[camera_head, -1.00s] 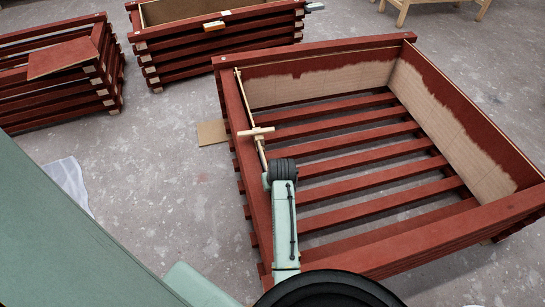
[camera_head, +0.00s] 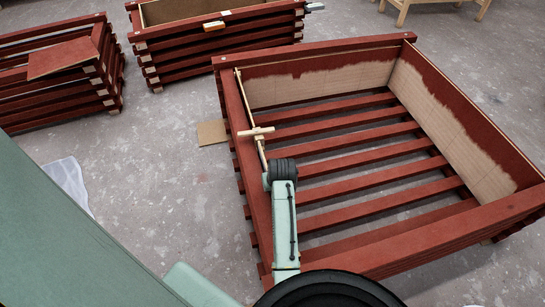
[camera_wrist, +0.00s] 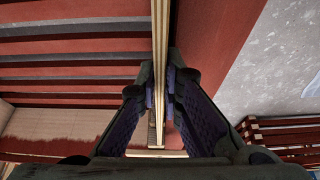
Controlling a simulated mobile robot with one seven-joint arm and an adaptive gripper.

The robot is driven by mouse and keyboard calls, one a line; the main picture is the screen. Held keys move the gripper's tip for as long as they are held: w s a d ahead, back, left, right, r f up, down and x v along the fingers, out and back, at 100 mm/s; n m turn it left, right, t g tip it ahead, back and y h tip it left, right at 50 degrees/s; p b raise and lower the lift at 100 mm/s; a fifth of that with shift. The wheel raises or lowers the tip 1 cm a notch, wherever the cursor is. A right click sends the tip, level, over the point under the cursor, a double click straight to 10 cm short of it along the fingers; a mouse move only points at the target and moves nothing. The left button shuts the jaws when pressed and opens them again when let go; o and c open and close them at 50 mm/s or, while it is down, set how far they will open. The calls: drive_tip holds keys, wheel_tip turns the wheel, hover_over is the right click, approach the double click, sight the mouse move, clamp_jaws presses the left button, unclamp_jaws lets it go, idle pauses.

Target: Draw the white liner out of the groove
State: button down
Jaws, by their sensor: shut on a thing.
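The liner (camera_head: 246,101) shows in the head view as a thin pale edge along the inner left wall of the large red slatted box. A pale crosspiece (camera_head: 257,131) lies across this line. In the wrist view the liner (camera_wrist: 160,40) runs as a narrow pale strip between the two fingers of my gripper (camera_wrist: 156,88), which is shut on it. In the head view my arm comes from below to the box's left wall, and my fingertips are hidden there. The groove is not clearly visible, so I cannot tell how deep the liner sits.
The large box (camera_head: 340,259) has a slatted bottom and partly painted inner panels (camera_head: 455,140). Two more red slatted boxes stand at the back left (camera_head: 222,45) and far left (camera_head: 65,75). A cardboard piece (camera_head: 211,132) and a white cloth (camera_head: 68,180) lie on the grey floor.

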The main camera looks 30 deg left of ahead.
drive_tip(key=shift+r, duration=0.15)
drive_tip(key=shift+r+p, duration=3.8)
drive_tip(key=shift+r, duration=0.65)
wheel_tip(320, 180, up, 15)
drive_tip(key=shift+f, duration=0.15)
idle(1.1)
idle(0.7)
wheel_tip(320, 180, up, 3)
drive_tip(key=shift+r, duration=0.1)
idle(0.5)
